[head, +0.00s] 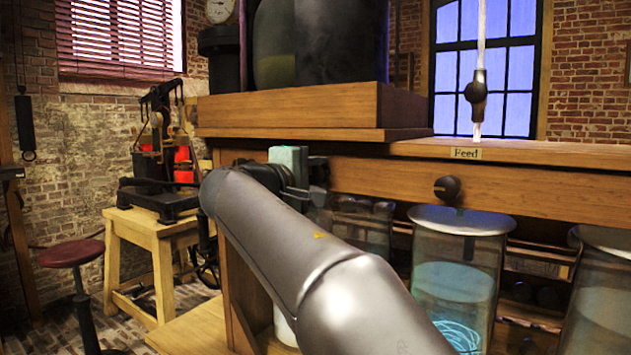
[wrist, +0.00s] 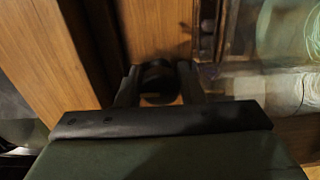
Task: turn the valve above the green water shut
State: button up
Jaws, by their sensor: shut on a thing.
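My gripper (wrist: 157,92) is shut on a dark round valve knob (wrist: 158,76) in front of a wooden board, seen in the wrist view with a finger on each side. In the head view my gripper (head: 312,182) is at the wooden front beam, left of centre; my arm hides much of it, and the held knob cannot be made out there. A jar with a pale greenish tint (wrist: 308,28) shows at the right edge of the wrist view. Green water is not clearly seen in the head view. How far the knob is turned cannot be told.
Another dark knob (head: 447,188) is on the beam, right of my gripper, above a jar of blue water (head: 455,280). A "Feed" label (head: 466,153) and a black valve on a glass tube (head: 477,94) are above. A red stool (head: 71,253) stands left.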

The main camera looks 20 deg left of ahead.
dwell(0.5)
jog(key=o, duration=0.9)
jog(key=shift+o, duration=0.2)
jog(key=shift+r, duration=0.1)
